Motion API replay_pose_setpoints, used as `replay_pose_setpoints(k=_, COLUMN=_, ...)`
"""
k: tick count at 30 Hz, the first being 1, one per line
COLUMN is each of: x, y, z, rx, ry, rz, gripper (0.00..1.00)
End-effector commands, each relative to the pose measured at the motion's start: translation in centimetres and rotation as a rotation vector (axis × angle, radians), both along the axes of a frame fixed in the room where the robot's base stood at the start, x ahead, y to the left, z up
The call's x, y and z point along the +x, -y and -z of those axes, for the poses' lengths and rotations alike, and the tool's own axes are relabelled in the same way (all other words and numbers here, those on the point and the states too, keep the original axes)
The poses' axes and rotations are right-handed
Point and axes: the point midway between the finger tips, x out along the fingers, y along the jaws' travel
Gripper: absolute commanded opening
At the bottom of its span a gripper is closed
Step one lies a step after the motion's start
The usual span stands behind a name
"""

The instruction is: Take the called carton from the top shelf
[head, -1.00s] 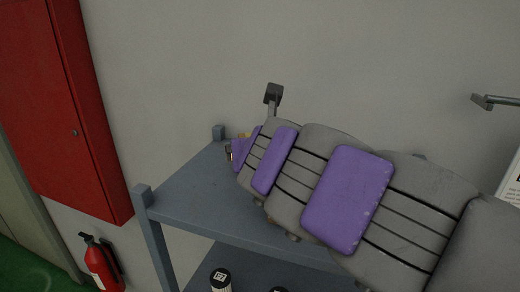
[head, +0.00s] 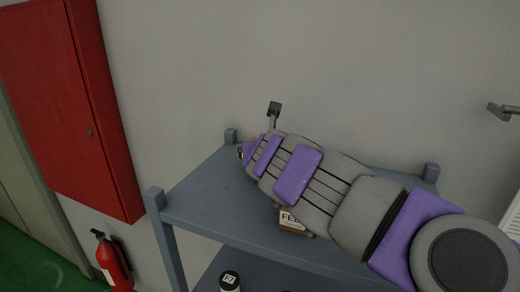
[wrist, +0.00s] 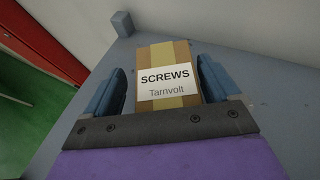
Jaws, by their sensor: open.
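In the wrist view a brown carton (wrist: 165,108) with a tan tape band and a white label reading "SCREWS Tarnvolt" stands on the grey-blue top shelf (wrist: 75,135). My gripper (wrist: 165,85) is open, with one blue finger on each side of the carton. I cannot tell whether either finger touches it. In the head view my arm hides most of that carton and the fingers. A second carton (head: 292,220), its label partly showing "FE", sits on the top shelf (head: 205,205), partly hidden below my arm.
A lower shelf holds a white container with a black lid (head: 230,280). A red wall cabinet (head: 70,100) and a fire extinguisher (head: 112,262) are to the left. The wall is close behind the shelf. Corner posts (head: 155,200) rise above the shelf.

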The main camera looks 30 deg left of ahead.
Motion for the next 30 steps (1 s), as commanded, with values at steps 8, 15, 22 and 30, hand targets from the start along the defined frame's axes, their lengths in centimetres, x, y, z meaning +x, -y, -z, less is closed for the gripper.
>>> replay_pose_setpoints(k=8, x=0.03, y=0.13, z=-0.04, rx=0.002, ry=0.000, rz=-0.001, gripper=0.87)
replay_pose_setpoints(k=15, x=0.04, y=-0.43, z=0.10, rx=-0.001, ry=0.000, rz=0.000, gripper=0.64)
replay_pose_setpoints(k=22, x=0.07, y=-0.44, z=0.19, rx=-0.002, ry=-0.001, rz=0.000, gripper=0.42)
replay_pose_setpoints(k=30, x=0.08, y=-0.24, z=0.30, rx=-0.003, ry=-0.004, rz=0.000, gripper=0.22)
